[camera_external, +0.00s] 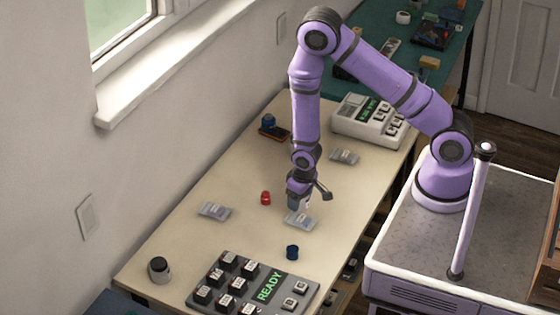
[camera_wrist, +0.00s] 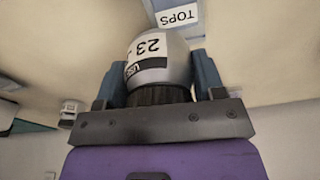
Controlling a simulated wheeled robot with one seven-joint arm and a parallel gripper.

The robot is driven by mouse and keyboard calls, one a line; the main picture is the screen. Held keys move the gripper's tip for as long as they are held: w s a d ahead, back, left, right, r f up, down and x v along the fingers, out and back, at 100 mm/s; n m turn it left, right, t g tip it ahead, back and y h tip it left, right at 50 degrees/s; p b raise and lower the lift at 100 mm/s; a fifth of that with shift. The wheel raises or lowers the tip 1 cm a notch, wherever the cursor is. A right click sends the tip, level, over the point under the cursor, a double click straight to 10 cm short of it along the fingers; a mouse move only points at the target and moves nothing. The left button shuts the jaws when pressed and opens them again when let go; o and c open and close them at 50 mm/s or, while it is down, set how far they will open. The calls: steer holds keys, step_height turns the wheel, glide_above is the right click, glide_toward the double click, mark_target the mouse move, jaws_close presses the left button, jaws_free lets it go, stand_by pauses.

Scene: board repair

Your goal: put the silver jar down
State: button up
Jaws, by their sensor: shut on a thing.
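My gripper (camera_external: 297,204) points down over the table, just above or at a small grey labelled tray (camera_external: 301,222). In the wrist view my gripper (camera_wrist: 163,85) has its two blue fingers closed on the sides of the silver jar (camera_wrist: 172,60). The jar has a black ribbed lid on the gripper side and a white label reading "23". In the external view the jar is mostly hidden by the fingers. I cannot tell whether its base touches anything. A tray labelled "TOPS" (camera_wrist: 178,16) lies beyond the jar in the wrist view.
A red piece (camera_external: 265,198) and a dark blue cylinder (camera_external: 292,252) stand nearby. Other small trays lie left (camera_external: 214,211) and behind (camera_external: 344,157). A black-topped jar (camera_external: 159,269) stands front left, beside a "READY" keypad panel (camera_external: 257,287). Bare table lies between them.

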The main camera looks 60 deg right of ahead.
steer(key=w+d+m, duration=0.1)
steer(key=d, duration=0.5)
steer(key=w+d+m, duration=0.1)
steer(key=d, duration=0.5)
steer(key=w+d+m, duration=0.1)
steer(key=d+m, duration=0.1)
steer(key=d, duration=0.3)
steer(key=shift+w+d, duration=0.25)
steer(key=shift+d, duration=0.15)
steer(key=s+d+m, duration=0.1)
steer(key=d, duration=0.4)
steer(key=s+d+m, duration=0.1)
steer(key=d, duration=0.5)
steer(key=s+d+m, duration=0.1)
steer(key=d, duration=0.4)
steer(key=shift+d+r+h, duration=0.2)
steer(key=shift+d+h, duration=0.1)
steer(key=shift+h, duration=0.1)
steer(key=shift+m, duration=0.3)
steer(key=w+d, duration=0.2)
steer(key=w, duration=0.2)
steer(key=w+d+f, duration=0.1)
steer(key=w+d, duration=0.2)
steer(key=w, duration=0.2)
steer(key=w+d, duration=0.2)
steer(key=w, duration=0.3)
steer(key=shift+d+f, duration=0.2)
steer(key=shift+f, duration=1.75)
steer(key=shift+f, duration=0.1)
steer(key=o, duration=1)
